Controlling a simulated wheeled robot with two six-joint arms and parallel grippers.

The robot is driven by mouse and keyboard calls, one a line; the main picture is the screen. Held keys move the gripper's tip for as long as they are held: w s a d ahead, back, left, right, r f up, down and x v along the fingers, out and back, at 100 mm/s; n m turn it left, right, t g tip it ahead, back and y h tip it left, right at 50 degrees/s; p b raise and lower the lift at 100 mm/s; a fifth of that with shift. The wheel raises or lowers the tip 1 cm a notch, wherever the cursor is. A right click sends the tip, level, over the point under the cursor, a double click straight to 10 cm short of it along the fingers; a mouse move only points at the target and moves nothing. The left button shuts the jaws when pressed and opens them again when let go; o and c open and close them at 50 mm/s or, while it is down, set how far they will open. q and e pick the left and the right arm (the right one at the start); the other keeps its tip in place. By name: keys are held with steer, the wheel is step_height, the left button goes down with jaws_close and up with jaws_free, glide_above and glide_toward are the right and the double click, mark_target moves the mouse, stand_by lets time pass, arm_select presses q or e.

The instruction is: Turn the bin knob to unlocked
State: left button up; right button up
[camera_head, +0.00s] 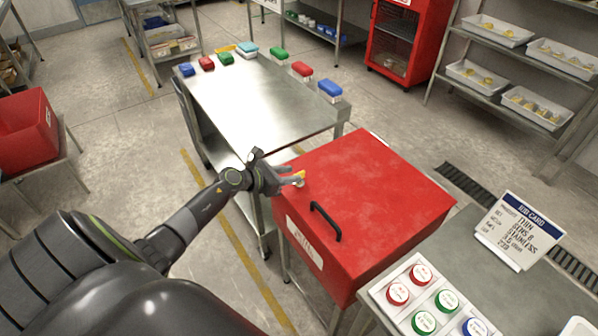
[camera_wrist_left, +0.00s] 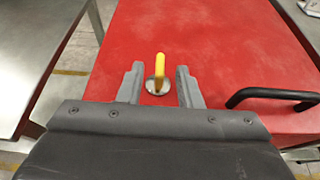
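The bin knob (camera_wrist_left: 159,72) is a yellow bar on a round metal base, set in the lid of the red bin (camera_head: 375,200). In the head view the knob (camera_head: 299,177) shows at the tip of my left gripper (camera_head: 285,180). In the left wrist view my left gripper (camera_wrist_left: 160,86) is open, with one finger on each side of the knob and a gap on both sides. The bar points away from the wrist in that view. Any lock marking is not readable. My right gripper is not in view.
A black handle (camera_head: 326,222) stands on the bin lid near the knob. A steel table (camera_head: 255,105) with several coloured boxes lies behind. A counter with a button panel (camera_head: 400,293) and a job card (camera_head: 519,231) is at the right.

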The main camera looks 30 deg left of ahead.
mark_target(298, 173)
arm_select(q)
steer(key=shift+x, duration=2.1)
jaws_close()
